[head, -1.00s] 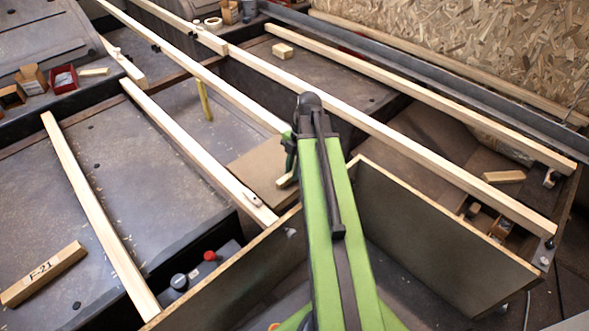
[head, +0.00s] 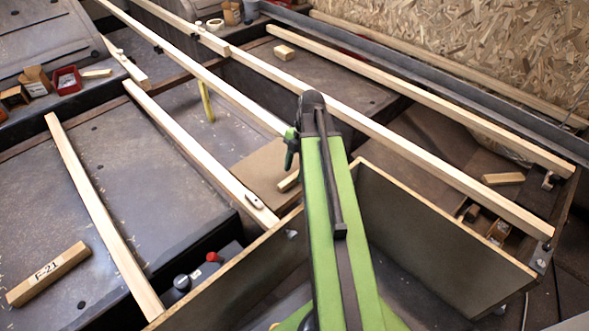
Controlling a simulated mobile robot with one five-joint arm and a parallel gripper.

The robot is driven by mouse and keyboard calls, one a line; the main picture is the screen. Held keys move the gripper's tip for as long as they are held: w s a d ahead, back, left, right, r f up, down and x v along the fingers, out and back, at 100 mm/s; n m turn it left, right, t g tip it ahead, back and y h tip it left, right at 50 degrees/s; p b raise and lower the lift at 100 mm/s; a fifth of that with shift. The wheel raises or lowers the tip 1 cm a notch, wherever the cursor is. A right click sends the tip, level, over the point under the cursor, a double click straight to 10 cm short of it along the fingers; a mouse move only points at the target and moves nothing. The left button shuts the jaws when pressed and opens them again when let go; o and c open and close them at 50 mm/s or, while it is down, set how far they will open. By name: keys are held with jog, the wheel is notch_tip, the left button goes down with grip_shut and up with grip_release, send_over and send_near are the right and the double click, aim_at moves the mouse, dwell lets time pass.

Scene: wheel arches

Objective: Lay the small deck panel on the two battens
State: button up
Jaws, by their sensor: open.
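A flat brown panel (head: 262,171), probably the small deck panel, shows partly behind my arm, between two pale battens. The left batten (head: 190,146) runs along its near left side. The other batten (head: 205,79) passes behind my arm at the panel's far side. The panel seems to lie lower than the battens, but I cannot tell what it rests on. The green end of my arm, with my gripper (head: 290,158), shows just left of the arm over the panel. The jaws are open and mostly hidden. No held thing shows. A small wood block (head: 289,181) lies under it.
More long battens run at the far left (head: 95,205) and right (head: 430,100). A block marked F-21 (head: 47,273) lies at lower left. Dark upright boards (head: 430,235) stand in front around my arm. A red knob (head: 213,257) and small boxes (head: 66,80) sit to the left.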

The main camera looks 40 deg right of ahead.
jog(key=p+v, duration=1.3)
jog(key=v, duration=0.2)
jog(key=shift+r+p, duration=0.25)
jog(key=shift+p, duration=0.1)
